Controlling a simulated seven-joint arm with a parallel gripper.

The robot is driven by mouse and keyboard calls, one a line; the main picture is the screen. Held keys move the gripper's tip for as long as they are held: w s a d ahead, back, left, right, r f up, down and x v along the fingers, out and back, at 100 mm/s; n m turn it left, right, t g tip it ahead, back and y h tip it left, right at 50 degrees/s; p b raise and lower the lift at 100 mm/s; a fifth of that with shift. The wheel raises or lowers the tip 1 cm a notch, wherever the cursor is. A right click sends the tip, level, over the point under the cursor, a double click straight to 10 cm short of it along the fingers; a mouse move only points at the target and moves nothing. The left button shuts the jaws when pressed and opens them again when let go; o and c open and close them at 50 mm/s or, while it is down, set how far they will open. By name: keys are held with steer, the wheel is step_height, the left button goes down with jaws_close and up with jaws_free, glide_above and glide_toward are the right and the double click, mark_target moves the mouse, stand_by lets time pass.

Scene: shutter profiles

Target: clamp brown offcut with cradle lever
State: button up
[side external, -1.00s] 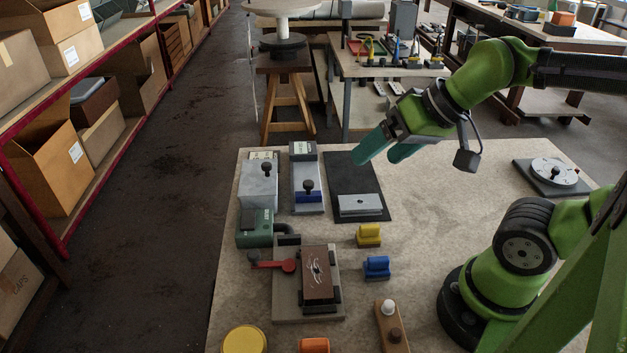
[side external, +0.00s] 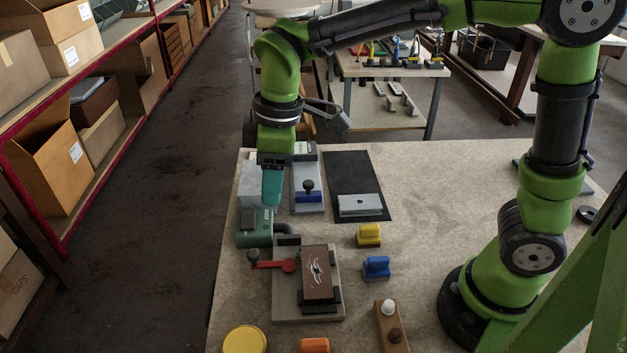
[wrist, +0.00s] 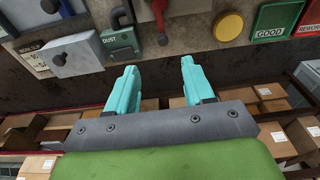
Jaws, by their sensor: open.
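The brown offcut (side external: 317,265), a dark brown block with white marks on top, sits on the grey cradle (side external: 287,308) between dark end pieces. The red cradle lever (side external: 272,265) lies at the cradle's left side and points left, away from the offcut, with a dark knob (side external: 253,256) at its end. In the wrist view the red lever (wrist: 158,12) and its knob (wrist: 163,39) show at the top, beyond the fingertips. My gripper (side external: 271,200) is above and behind the lever, over the green dust unit, apart from the lever. Its teal fingers (wrist: 158,66) are open and empty.
The green dust unit (side external: 252,238) with its pipe stands just behind the lever. A grey block (side external: 250,185) and a knobbed fixture (side external: 307,197) stand behind. Yellow (side external: 368,235) and blue (side external: 376,267) blocks lie right of the cradle. The bench's right middle is clear.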

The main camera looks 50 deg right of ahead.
mark_target(253, 253)
steer(key=w+a+n+g+h, duration=0.1)
steer(key=w+a+n, duration=0.25)
steer(key=n, duration=0.55)
step_height(253, 253, down, 16)
steer(key=shift+s+f, duration=0.1)
steer(key=shift+f, duration=0.15)
jaws_close()
